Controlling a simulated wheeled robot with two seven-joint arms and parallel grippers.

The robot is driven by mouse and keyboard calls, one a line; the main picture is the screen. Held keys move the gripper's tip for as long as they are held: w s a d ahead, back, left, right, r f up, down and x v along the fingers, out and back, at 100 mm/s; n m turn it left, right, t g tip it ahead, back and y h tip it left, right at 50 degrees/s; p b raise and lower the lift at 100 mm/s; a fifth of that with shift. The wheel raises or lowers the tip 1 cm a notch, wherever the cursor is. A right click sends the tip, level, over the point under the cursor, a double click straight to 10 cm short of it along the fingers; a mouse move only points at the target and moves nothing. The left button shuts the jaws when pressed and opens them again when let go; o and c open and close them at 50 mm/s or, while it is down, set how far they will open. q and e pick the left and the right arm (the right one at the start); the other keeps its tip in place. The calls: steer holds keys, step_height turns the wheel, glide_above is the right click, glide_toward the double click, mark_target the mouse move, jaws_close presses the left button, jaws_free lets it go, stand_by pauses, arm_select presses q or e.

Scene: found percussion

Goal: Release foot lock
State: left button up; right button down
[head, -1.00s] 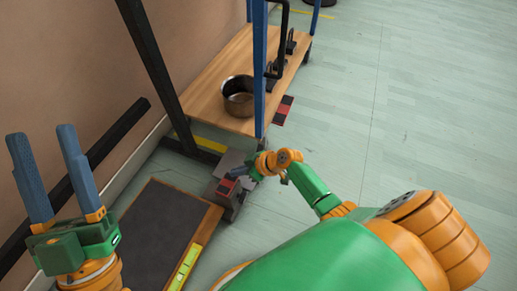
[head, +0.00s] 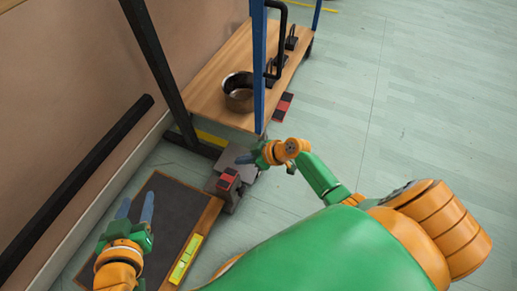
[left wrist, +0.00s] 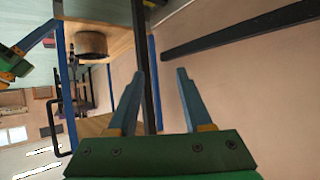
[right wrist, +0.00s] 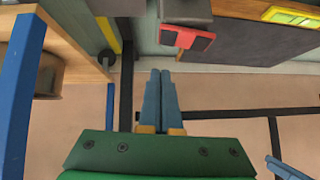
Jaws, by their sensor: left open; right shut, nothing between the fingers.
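A red foot pedal with a dark end (head: 229,179) sits on a grey block (head: 236,200) at the near end of the wooden-shelved frame. It also shows in the right wrist view (right wrist: 188,38), just beyond the fingertips and to their right. My right gripper (head: 250,159) is beside the block, above and right of the pedal, apart from it. In the right wrist view its fingers (right wrist: 160,72) are shut together and empty. My left gripper (head: 135,207) is open and empty over the dark mat. A second red and black pedal (head: 283,107) is at the shelf's right side.
A metal pot (head: 238,92) stands on the wooden shelf (head: 205,92). Blue and black posts rise from the frame. A dark mat with wooden edging (head: 172,215) and a yellow-green level (head: 185,259) lies in front. Open floor is to the right.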

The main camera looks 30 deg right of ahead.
arm_select(q)
steer(key=s+a+f+g+y+p, duration=0.2)
steer(key=s+a+f+g+p, duration=0.1)
steer(key=s+f+g, duration=0.6)
steer(key=s+f, duration=0.2)
steer(key=s, duration=0.1)
steer(key=shift+a+f, duration=0.2)
steer(key=shift+a, duration=0.1)
arm_select(e)
steer(key=v, duration=0.7)
steer(key=shift+w+d, duration=0.15)
steer(key=shift+d, duration=0.05)
